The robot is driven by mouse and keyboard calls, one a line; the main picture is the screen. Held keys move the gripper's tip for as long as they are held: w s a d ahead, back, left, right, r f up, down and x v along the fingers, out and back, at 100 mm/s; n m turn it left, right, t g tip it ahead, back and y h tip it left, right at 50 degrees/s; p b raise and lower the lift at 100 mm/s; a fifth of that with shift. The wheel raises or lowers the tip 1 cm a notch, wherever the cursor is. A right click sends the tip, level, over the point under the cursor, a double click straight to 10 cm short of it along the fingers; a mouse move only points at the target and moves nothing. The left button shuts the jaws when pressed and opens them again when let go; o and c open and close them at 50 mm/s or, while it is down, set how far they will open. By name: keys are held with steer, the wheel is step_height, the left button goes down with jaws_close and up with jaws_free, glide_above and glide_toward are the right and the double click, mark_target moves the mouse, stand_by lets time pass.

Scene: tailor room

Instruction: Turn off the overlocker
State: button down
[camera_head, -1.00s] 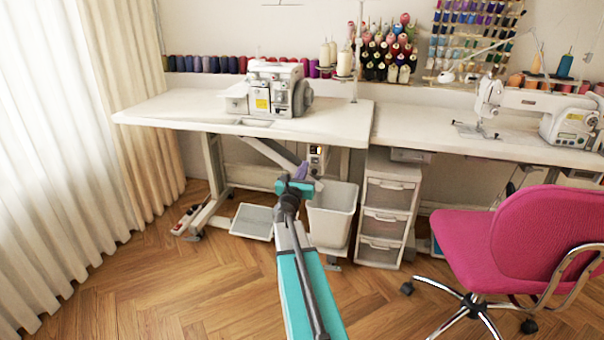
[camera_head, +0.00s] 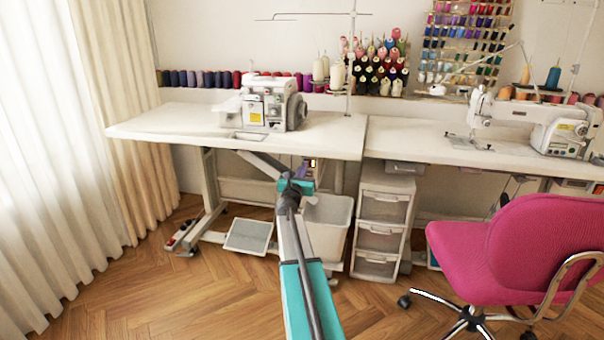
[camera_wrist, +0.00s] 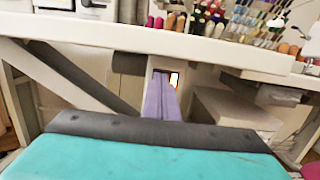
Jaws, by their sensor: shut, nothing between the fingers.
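The white overlocker (camera_head: 265,103) stands on the left table. A switch box (camera_head: 313,163) with a lit orange spot hangs under that table's front edge. In the wrist view the lit switch (camera_wrist: 173,79) shows just right of the fingertips, below the tabletop. My gripper (camera_head: 305,169) is shut and empty, with its purple fingers pointing at the box and covering its lower part. The fingers (camera_wrist: 162,84) also cover part of the box in the wrist view. I cannot tell whether they touch it.
The white left tabletop (camera_head: 165,125) is just above my gripper. A white bin (camera_head: 328,228) and a drawer unit (camera_head: 384,190) stand below. A pedal (camera_head: 249,235) lies on the floor. A pink chair (camera_head: 515,255) is at right. Floor at left front is clear.

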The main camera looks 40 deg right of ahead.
steer(key=shift+w+d, duration=0.15)
steer(key=shift+d, duration=0.1)
stand_by(0.3)
